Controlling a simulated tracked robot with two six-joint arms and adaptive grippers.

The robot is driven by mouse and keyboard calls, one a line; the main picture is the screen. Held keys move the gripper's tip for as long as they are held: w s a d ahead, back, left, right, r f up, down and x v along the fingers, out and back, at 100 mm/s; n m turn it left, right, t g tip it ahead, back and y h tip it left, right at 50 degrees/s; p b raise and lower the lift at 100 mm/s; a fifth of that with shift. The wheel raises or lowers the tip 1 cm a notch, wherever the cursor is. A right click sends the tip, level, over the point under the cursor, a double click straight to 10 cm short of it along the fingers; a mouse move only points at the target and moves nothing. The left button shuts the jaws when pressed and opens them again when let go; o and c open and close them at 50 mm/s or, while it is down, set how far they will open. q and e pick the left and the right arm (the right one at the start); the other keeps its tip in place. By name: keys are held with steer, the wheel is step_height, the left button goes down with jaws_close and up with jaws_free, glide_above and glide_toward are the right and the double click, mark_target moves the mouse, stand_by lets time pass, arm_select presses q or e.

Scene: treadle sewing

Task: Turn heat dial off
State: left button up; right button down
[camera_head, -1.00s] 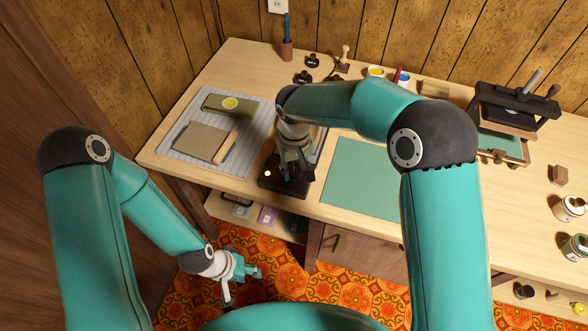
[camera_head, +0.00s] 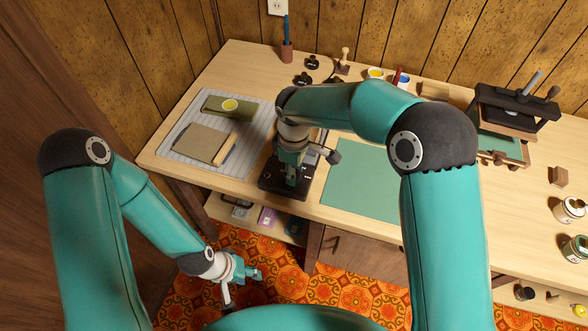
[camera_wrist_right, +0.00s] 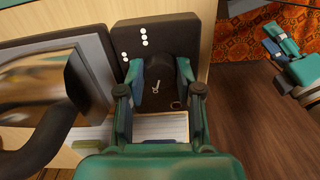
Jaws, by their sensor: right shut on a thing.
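The heat dial (camera_wrist_right: 157,89) is a dark round knob with a pale pointer mark, set on a dark heater unit (camera_wrist_right: 160,36) with several white dots. In the head view the dark unit (camera_head: 270,186) stands at the table's front edge. My right gripper (camera_head: 291,184) points down over it and hides the dial there. In the right wrist view, the right gripper's fingers (camera_wrist_right: 160,85) are closed on the dial from both sides. My left gripper (camera_head: 246,284) hangs over the patterned rug in front of the table, its fingers apart and empty.
A striped mat (camera_head: 177,151) with a brown board (camera_head: 203,143) and a green pad lies left of the unit. A green cutting mat (camera_head: 358,180) lies to the right. A black press (camera_head: 515,108) stands at the far right. Pots and stamps line the back.

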steer(key=shift+w+r+n, duration=0.1)
steer(key=shift+n, duration=0.4)
steer(key=c, duration=0.8)
jaws_free()
steer(key=shift+o, duration=0.2)
step_height(320, 180, up, 12)
